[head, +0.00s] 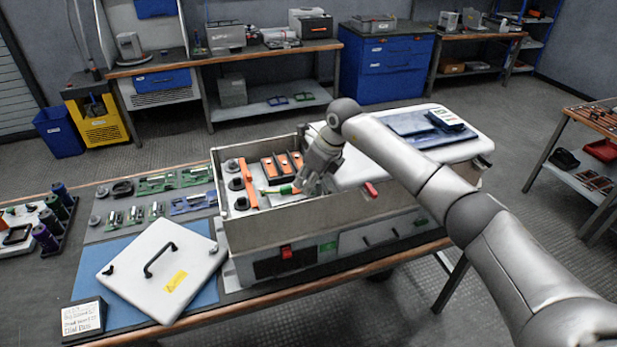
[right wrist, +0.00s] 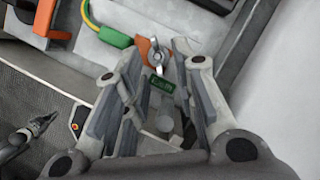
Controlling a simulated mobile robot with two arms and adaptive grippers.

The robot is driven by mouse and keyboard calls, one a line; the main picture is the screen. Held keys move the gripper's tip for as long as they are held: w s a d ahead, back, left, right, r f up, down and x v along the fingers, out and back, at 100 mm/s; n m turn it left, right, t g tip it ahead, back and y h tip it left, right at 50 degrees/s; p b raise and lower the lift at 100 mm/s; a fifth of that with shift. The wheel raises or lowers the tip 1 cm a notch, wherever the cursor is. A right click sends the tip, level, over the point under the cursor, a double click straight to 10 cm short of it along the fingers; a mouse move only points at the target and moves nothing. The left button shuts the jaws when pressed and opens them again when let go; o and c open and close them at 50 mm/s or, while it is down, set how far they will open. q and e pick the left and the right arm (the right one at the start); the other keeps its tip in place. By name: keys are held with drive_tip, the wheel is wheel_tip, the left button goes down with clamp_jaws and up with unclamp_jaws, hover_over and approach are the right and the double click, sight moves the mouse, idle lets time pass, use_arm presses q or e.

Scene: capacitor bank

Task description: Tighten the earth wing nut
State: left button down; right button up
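The earth wing nut (right wrist: 157,55) is a silver two-winged nut on the pale floor of the open capacitor box (head: 340,225). An orange lug (right wrist: 141,48) on a green-and-yellow cable (right wrist: 107,33) meets its base. A green label (right wrist: 160,84) lies beside it. My right gripper (right wrist: 170,66) is open, its fingers pointing at the nut, with no grip on it visible. In the head view the right gripper (head: 312,178) reaches into the box and hides the nut. A grey gripper-like shape (right wrist: 35,128), possibly my left gripper, shows small in the wrist view; its opening is unclear.
Orange-topped capacitors (head: 282,165) and an orange bar (head: 249,184) stand in the box left of my right gripper. The box walls rise close around it. A white lid with a black handle (head: 150,270) lies on a blue mat (head: 90,272) to the left.

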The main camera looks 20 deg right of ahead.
drive_tip(key=shift+f, duration=0.15)
use_arm(q)
drive_tip(key=shift+d, duration=0.1)
drive_tip(key=shift+s+d, duration=0.15)
drive_tip(key=shift+d, duration=0.2)
use_arm(e)
clamp_jaws()
